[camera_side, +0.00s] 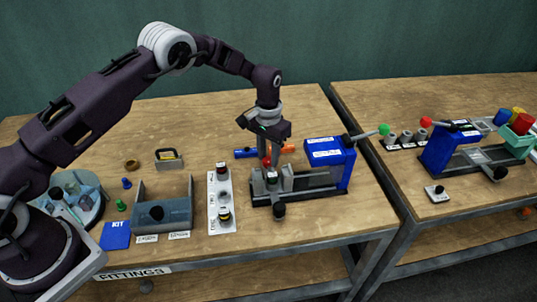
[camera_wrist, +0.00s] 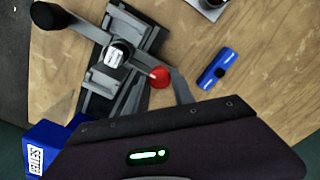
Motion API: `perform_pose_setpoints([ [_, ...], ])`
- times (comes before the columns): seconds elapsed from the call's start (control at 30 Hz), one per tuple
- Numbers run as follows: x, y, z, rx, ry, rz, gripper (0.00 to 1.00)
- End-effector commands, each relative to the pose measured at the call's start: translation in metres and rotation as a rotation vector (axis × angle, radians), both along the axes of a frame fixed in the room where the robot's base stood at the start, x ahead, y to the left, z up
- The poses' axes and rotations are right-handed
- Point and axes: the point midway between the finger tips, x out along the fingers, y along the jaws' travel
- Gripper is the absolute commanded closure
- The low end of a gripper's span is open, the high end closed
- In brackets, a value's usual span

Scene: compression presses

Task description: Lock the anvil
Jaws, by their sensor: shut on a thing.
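The near press has a dark base (camera_side: 328,191) and a blue housing (camera_side: 330,154) at its right end. A pale block, perhaps the anvil, sits in its rail at the left end and shows in the wrist view (camera_wrist: 117,54). A red ball knob (camera_wrist: 160,77) stands beside the rail; it also shows in the side view (camera_side: 267,162). My gripper (camera_side: 269,164) points down at the press's left end, shut on the red knob. The fingers partly hide the knob, and its stem is hard to see.
A black round knob (camera_side: 279,210) sticks out at the press's front. A green-knobbed lever (camera_side: 384,130) projects right from the housing. A blue cylinder (camera_side: 245,153) lies behind. A second press (camera_side: 446,150) is on the right table.

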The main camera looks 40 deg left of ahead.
Motion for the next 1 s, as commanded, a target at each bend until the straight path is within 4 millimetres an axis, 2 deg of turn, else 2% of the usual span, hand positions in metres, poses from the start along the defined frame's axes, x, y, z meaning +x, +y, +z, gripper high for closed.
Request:
perform_pose_setpoints([
  [0.2, -0.001, 0.0, 0.0, 0.001, 0.002, -0.003, 1.0],
  [0.23, -0.001, 0.0, 0.0, 0.001, 0.002, -0.003, 0.64],
  [0.3, -0.001, 0.0, 0.0, 0.001, 0.002, -0.002, 0.5],
  [0.33, -0.001, 0.0, 0.0, 0.001, 0.002, -0.002, 0.48],
  [0.67, 0.0, 0.0, 0.005, 0.001, 0.0, 0.0, 0.48],
  [0.9, 0.0, 0.0, 0.054, 0.001, -0.002, -0.001, 0.48],
  [1.0, 0.0, 0.0, 0.066, 0.001, 0.0, -0.001, 0.48],
])
